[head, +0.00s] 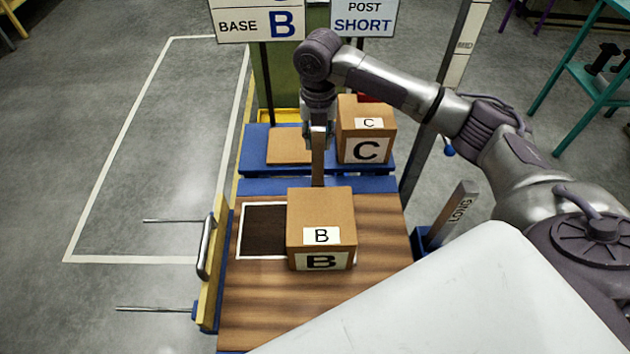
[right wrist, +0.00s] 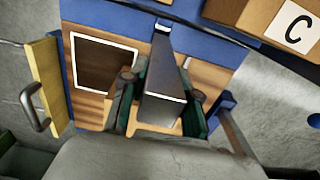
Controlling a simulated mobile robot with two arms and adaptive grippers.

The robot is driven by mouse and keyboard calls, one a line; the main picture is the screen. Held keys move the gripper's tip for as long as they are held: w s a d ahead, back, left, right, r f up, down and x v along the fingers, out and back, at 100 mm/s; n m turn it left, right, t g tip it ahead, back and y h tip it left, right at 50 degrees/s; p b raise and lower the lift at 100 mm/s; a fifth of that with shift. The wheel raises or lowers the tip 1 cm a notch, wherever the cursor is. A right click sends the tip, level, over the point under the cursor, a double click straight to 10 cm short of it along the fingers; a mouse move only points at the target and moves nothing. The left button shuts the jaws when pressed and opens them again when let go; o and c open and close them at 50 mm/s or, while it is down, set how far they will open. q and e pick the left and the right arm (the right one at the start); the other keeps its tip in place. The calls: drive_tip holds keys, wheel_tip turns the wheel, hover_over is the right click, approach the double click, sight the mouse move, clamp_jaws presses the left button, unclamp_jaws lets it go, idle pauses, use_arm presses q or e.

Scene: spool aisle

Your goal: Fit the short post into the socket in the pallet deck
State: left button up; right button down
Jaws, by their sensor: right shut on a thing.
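My right gripper (head: 318,128) hangs from above, behind box B, and is shut on the short post (head: 318,165). The post is upright in the head view. In the right wrist view the grey post (right wrist: 165,85) stands between the two green-sided fingers (right wrist: 162,98). The wooden pallet deck (head: 310,315) with a blue edge lies below. Box B (head: 320,220) hides the post's lower end in the head view. I cannot clearly see the socket, or whether the post is in it. My left gripper is not in view.
A white-outlined dark square (head: 262,230) lies left of box B. Box C (head: 366,130) stands on a blue platform behind. The LONG post (head: 460,212) leans in a blue holder at right. A yellow panel with a handle (head: 206,246) borders the left. Signs read BASE B and POST SHORT.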

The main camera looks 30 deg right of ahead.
sight(318, 162)
wheel_tip(318, 162, down, 8)
drive_tip(key=shift+s+r+p, duration=0.1)
drive_tip(key=shift+p, duration=0.3)
drive_tip(key=c, duration=0.9)
unclamp_jaws()
drive_tip(key=shift+o, duration=0.2)
wheel_tip(318, 162, up, 12)
drive_tip(key=shift+r+b, duration=0.1)
drive_tip(key=shift+b, duration=0.55)
